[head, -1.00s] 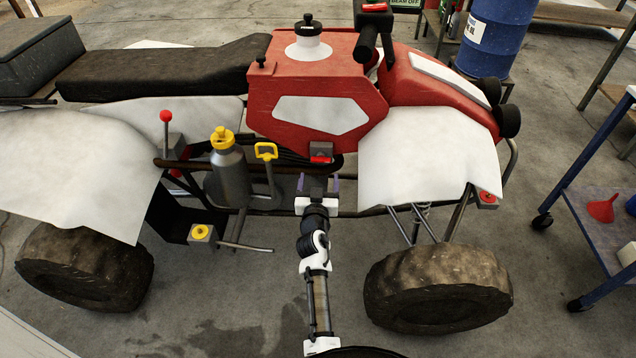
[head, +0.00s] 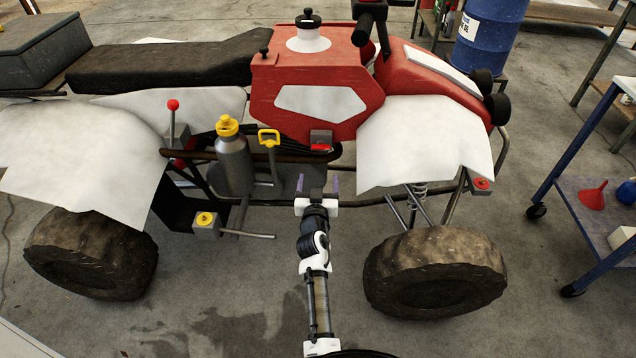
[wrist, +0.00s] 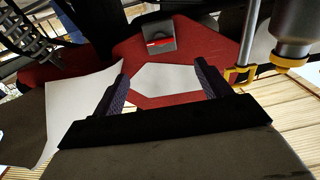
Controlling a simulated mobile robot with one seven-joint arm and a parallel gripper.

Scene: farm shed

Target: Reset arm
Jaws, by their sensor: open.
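My gripper (head: 318,184) is open and empty in the head view, low in front of the red and white quad bike (head: 310,98). Its two fingers are spread and nothing lies between them. In the wrist view my gripper (wrist: 161,90) also shows open, with the red body panel and its white patch (wrist: 165,80) beyond the fingers. A small grey block with a red lever (head: 321,140) is on the body just above my gripper. The same block shows in the wrist view (wrist: 158,36).
Left of my gripper are a grey bottle with yellow cap (head: 232,158), a yellow handle (head: 268,138) and a red-knobbed lever (head: 172,106). The front wheel (head: 435,273) is at right. A blue cart (head: 570,192) with a red funnel (head: 592,196) stands further right.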

